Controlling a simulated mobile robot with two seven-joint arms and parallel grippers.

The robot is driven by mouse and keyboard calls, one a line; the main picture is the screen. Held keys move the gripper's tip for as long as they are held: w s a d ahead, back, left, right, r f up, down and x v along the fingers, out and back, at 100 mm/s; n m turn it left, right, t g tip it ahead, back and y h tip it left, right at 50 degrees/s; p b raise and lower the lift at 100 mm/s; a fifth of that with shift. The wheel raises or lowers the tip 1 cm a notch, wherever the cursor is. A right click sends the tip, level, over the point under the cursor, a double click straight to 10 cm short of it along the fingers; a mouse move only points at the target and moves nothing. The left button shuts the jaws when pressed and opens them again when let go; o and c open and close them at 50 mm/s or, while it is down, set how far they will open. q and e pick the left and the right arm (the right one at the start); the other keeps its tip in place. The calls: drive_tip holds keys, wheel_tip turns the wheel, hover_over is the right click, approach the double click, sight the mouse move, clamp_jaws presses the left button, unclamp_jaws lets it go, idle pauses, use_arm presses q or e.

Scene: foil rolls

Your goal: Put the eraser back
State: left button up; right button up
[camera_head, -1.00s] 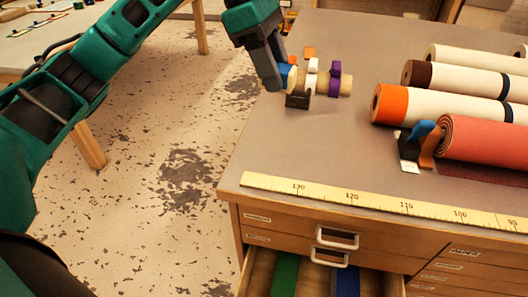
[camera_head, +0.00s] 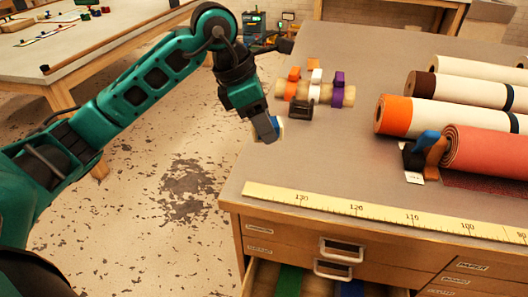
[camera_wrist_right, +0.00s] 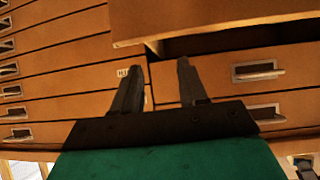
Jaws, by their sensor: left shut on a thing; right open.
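My left gripper (camera_head: 268,129) is shut on a small blue and white block, which looks like the eraser (camera_head: 281,125). The fingers hide most of it. They hold it by the left edge of the cabinet top, and I cannot tell whether it touches the surface. A drawer (camera_head: 263,278) below the top stands open, with green and blue strips inside. My right gripper (camera_wrist_right: 158,84) shows in the right wrist view, open and empty, in front of the wooden drawer fronts.
A yellow ruler (camera_head: 385,213) lies along the front edge. A roll with coloured clips (camera_head: 316,92) lies at the back left of the top. Large rolls, including a red one (camera_head: 490,151), fill the right side. The middle of the top is clear.

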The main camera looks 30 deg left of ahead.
sight(271, 163)
use_arm(q)
drive_tip(key=shift+f, duration=3.6)
drive_tip(key=shift+f+b, duration=0.15)
drive_tip(key=shift+b, duration=0.2)
drive_tip(key=o, duration=1)
drive_tip(key=v, duration=1.2)
drive_tip(key=shift+p, duration=0.4)
